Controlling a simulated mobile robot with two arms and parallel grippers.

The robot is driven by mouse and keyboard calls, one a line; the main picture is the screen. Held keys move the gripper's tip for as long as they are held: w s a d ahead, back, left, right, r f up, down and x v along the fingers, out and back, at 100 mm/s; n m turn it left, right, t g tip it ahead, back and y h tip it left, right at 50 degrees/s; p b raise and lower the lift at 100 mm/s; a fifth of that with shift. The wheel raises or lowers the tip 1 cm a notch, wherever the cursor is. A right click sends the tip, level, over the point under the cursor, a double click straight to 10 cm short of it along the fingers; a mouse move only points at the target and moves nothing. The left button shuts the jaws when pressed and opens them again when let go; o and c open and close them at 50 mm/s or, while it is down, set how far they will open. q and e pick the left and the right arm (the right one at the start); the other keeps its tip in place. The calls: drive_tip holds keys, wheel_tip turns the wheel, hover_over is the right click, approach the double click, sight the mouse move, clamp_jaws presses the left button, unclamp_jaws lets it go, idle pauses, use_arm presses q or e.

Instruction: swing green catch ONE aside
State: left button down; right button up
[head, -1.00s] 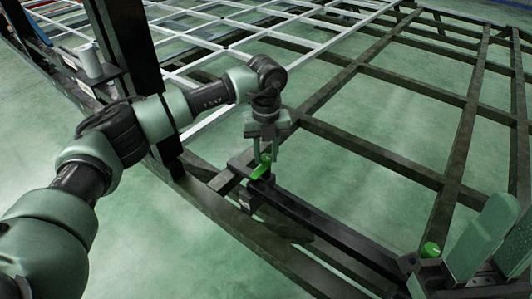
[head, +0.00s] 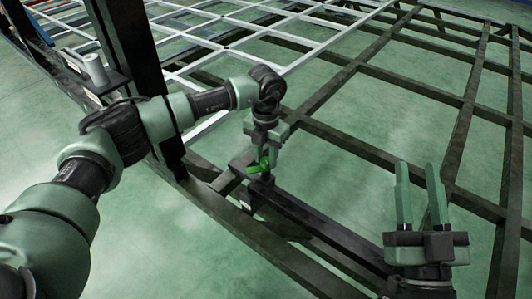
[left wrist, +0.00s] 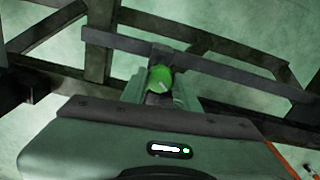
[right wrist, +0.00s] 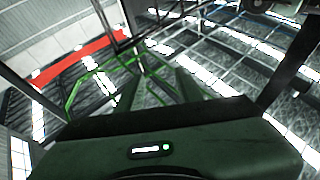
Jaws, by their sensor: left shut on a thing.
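A green catch (head: 263,167) sits at the far left end of a dark bar (head: 315,225). My left gripper (head: 264,156) points down and is shut on this catch. In the left wrist view the catch (left wrist: 160,80) shows as a round green knob between the fingers. No label shows whether it is catch ONE. My right gripper (head: 420,200) stands with its fingers up, apart and empty, in front of the near right end of the bar. It hides that end.
A dark frame of crossing beams (head: 400,85) fills the back and right, with open gaps over green floor. A dark upright post (head: 130,50) stands close behind my left arm. A grey cylinder (head: 95,70) stands on a small ledge beside it.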

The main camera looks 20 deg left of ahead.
use_arm(q)
drive_tip(key=m+p, duration=0.1)
drive_tip(key=m, duration=0.4)
drive_tip(key=shift+r+m, duration=0.1)
drive_tip(key=shift+m, duration=0.2)
drive_tip(key=m, duration=0.3)
drive_tip(key=shift+m+p, duration=0.3)
drive_tip(key=shift+m, duration=0.4)
use_arm(e)
wheel_tip(320, 180, down, 9)
drive_tip(key=w+g+h, duration=0.1)
drive_tip(key=g+h, duration=0.1)
drive_tip(key=g, duration=0.3)
drive_tip(key=shift+w+d+r, duration=0.2)
drive_tip(key=shift+w+d, duration=0.05)
drive_tip(key=shift+d, duration=0.15)
use_arm(q)
drive_tip(key=c, duration=1.1)
unclamp_jaws()
drive_tip(key=shift+o, duration=0.2)
